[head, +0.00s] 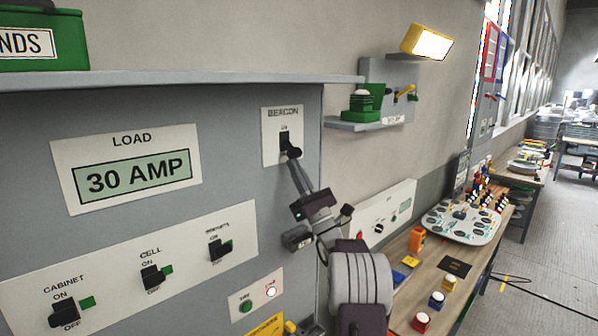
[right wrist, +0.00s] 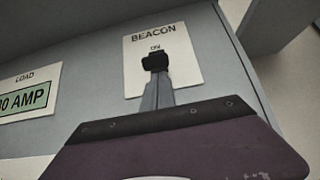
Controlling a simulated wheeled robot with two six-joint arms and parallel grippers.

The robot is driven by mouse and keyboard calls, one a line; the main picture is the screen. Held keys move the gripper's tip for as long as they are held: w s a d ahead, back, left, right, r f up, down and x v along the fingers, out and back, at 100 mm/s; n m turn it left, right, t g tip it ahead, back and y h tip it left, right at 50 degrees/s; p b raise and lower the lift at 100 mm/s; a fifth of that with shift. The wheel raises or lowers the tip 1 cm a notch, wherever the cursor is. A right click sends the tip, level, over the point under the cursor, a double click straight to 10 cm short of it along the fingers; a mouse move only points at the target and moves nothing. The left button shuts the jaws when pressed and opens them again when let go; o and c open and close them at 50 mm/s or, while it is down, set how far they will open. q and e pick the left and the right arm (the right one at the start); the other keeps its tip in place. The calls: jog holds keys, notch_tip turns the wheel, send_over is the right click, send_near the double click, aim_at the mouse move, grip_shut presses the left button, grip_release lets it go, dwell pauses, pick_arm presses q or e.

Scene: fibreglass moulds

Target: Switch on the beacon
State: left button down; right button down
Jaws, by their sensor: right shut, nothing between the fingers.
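The beacon switch (head: 284,139) is a small black rocker on a white plate marked BEACON (head: 270,125), at the right end of the grey panel. The plate also shows in the right wrist view (right wrist: 186,65), with ON readable above the switch. My right gripper (head: 294,153) is shut and empty, its dark fingertips at the switch, touching it or very close. In the right wrist view the fingertips (right wrist: 155,63) cover most of the switch and the plate's lower middle. I cannot tell which way the rocker is set. My left gripper is not in view.
CABINET (head: 64,310), CELL (head: 152,277) and another switch (head: 219,248) sit lower left on the panel. A LOAD display (head: 131,177) reads 30 AMP. A grey shelf (head: 200,78) juts out above. A workbench (head: 405,285) with coloured blocks runs along the right.

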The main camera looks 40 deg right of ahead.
jog(key=shift+r, duration=0.1)
jog(key=shift+s+r+g+p, duration=0.1)
jog(key=shift+s+g+p, duration=0.15)
jog(key=shift+g, duration=0.3)
jog(key=shift+s+r+g+p, duration=0.15)
jog(key=shift+g+p, duration=0.15)
jog(key=shift+g, duration=0.55)
jog(key=shift+s, duration=0.15)
